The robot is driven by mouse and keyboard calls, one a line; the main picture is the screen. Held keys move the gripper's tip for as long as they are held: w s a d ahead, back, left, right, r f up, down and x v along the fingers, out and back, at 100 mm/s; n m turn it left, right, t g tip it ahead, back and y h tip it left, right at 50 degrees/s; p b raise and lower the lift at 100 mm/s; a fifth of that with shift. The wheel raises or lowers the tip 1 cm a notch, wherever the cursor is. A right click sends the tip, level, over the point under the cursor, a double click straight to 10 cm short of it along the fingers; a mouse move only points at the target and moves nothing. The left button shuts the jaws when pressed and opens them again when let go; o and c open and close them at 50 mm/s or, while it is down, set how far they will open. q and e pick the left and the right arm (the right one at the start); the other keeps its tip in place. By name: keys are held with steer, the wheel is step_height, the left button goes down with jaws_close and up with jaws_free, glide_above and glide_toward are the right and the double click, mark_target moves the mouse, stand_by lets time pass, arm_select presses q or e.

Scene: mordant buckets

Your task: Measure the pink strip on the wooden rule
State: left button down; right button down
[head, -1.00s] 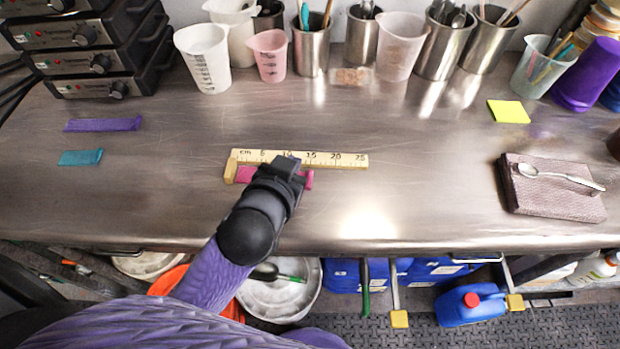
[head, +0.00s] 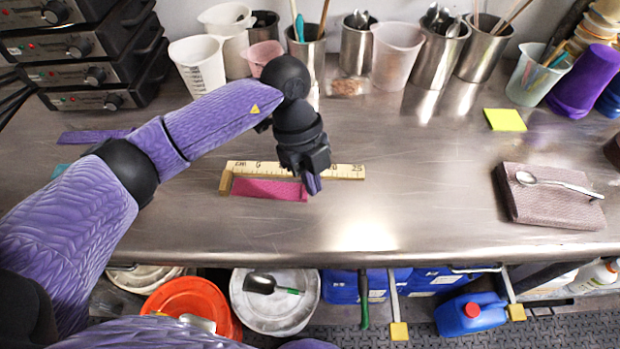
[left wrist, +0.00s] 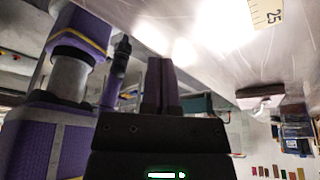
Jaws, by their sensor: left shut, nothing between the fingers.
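The pink strip (head: 268,189) lies flat on the steel bench, along the near side of the wooden rule (head: 346,171). Its left end is at the rule's end stop, touching or very close. Its right end is close to my left gripper (head: 314,188), whose fingers are shut and empty beside it. The gripper hides part of the rule's scale. In the left wrist view the two fingers (left wrist: 161,85) are together with nothing between them, and the 25 end of the rule (left wrist: 266,12) shows at the top.
A purple strip (head: 92,136) and a teal strip (head: 60,170), mostly hidden by my arm, lie at the left. Cups and steel pots (head: 357,46) line the back. The bench right of the rule is clear.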

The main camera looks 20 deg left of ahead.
mark_target(302, 197)
arm_select(q)
steer(key=b+x, duration=0.2)
steer(key=x, duration=0.6)
steer(key=shift+w+a+r, duration=0.1)
steer(key=shift+w+a, duration=0.35)
steer(key=shift+a, duration=0.15)
steer(key=shift+w+a+r, duration=0.1)
steer(key=shift+w+a, duration=0.35)
steer(key=shift+a, duration=0.2)
steer(key=shift+w+a+r, duration=0.1)
steer(key=shift+w+a, duration=0.2)
steer(key=shift+a, duration=0.2)
steer(key=shift+w+a, duration=0.6)
steer(key=shift+a, duration=0.2)
